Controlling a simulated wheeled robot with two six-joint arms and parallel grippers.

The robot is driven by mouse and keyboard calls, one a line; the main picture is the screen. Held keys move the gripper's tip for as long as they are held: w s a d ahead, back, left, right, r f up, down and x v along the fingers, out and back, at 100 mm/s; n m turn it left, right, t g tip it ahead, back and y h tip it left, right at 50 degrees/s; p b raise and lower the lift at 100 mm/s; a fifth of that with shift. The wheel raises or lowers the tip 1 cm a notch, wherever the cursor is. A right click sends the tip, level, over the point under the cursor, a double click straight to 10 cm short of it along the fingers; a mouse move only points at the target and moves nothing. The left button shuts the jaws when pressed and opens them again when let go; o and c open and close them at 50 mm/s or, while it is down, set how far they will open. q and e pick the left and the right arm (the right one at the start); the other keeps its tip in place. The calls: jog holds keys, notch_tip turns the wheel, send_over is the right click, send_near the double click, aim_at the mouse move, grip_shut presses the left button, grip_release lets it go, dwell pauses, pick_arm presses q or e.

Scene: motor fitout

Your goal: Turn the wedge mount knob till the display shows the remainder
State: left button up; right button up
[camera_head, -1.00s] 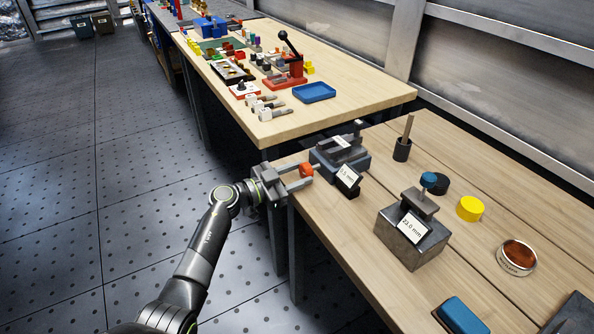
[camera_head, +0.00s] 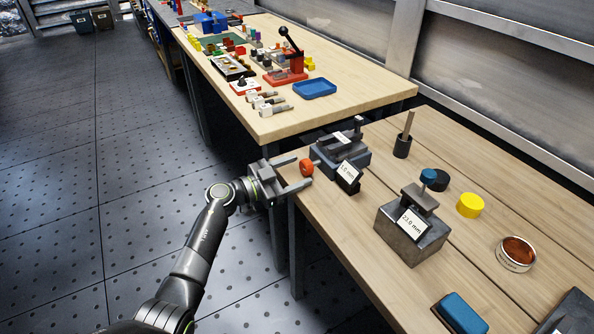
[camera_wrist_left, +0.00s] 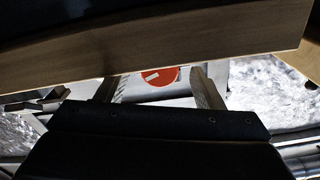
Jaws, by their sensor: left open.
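The wedge mount (camera_head: 340,152) is a dark grey-blue vise-like block at the left end of the near bench. Its orange-red round knob (camera_head: 306,167) sticks out on its left side and shows in the wrist view (camera_wrist_left: 158,77) with a white mark. A small tilted white display (camera_head: 347,171) stands before the mount; its mm figure is too small to read surely. My left gripper (camera_head: 303,171) is open, its fingertips spread on either side of the knob, apparently not clamped on it. My right gripper is out of view.
A grey block with a blue-topped clamp and a mm label (camera_head: 412,240) stands to the right. A dark cup with a rod (camera_head: 402,146), a yellow cylinder (camera_head: 470,205), a metal ring (camera_head: 516,254) and a blue box (camera_head: 460,313) share the bench.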

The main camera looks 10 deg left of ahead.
pick_arm(q)
jog(key=v, duration=1.6)
jog(key=shift+a+p, duration=0.25)
jog(key=shift+p, duration=0.15)
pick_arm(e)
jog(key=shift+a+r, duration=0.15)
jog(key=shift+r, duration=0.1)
pick_arm(q)
jog(key=shift+s, duration=0.15)
